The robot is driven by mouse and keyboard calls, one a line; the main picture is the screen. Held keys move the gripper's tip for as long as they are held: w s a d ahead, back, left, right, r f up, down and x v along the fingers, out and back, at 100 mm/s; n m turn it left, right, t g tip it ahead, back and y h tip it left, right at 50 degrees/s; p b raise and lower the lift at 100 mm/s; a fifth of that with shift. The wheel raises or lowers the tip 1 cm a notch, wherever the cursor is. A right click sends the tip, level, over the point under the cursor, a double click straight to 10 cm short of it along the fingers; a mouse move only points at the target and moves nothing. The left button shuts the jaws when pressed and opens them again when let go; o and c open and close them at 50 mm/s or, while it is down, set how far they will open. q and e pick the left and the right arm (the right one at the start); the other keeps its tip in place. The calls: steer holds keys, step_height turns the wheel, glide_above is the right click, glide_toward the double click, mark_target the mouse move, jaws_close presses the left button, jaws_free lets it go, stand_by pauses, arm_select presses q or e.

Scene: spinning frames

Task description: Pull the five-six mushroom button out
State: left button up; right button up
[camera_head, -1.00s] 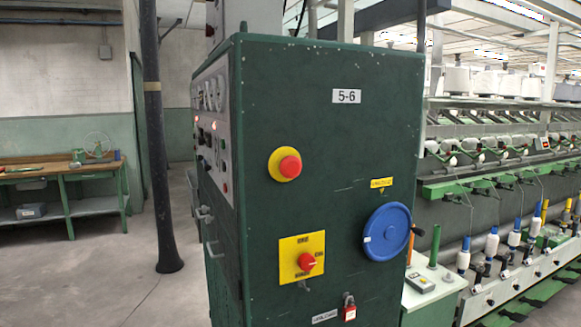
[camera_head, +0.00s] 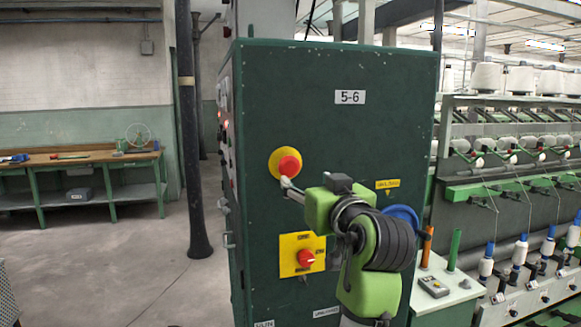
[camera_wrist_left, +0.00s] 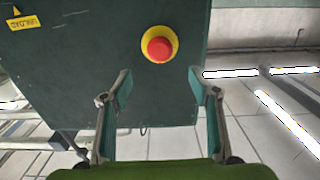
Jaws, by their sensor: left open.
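The red mushroom button (camera_head: 289,165) sits on a yellow round plate on the green cabinet face (camera_head: 330,130), below the label 5-6 (camera_head: 350,97). My left gripper (camera_head: 286,184) is at the button's lower edge in the head view, its arm covering part of the cabinet. In the left wrist view the red button (camera_wrist_left: 159,48) on its yellow plate shows beyond the open fingers (camera_wrist_left: 158,78), roughly centred between them. The fingers appear apart from the button, with nothing between them. My right gripper is not in view.
A red rotary switch (camera_head: 306,258) on a yellow square plate is below the button. A blue wheel (camera_head: 403,213) is partly hidden behind my arm. A dark pillar (camera_head: 193,150) and a workbench (camera_head: 80,160) stand at left. Spinning machinery (camera_head: 510,190) stands at right. Floor at left is clear.

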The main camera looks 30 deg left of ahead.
mark_target(290, 168)
arm_select(q)
steer(key=p+x, duration=0.5)
steer(key=x, duration=0.6)
steer(key=shift+w+a+r, duration=0.1)
steer(key=shift+w+a, duration=0.05)
steer(key=shift+a, duration=0.05)
steer(key=shift+w+a, duration=0.45)
steer(key=shift+a, duration=0.1)
steer(key=shift+f, duration=0.2)
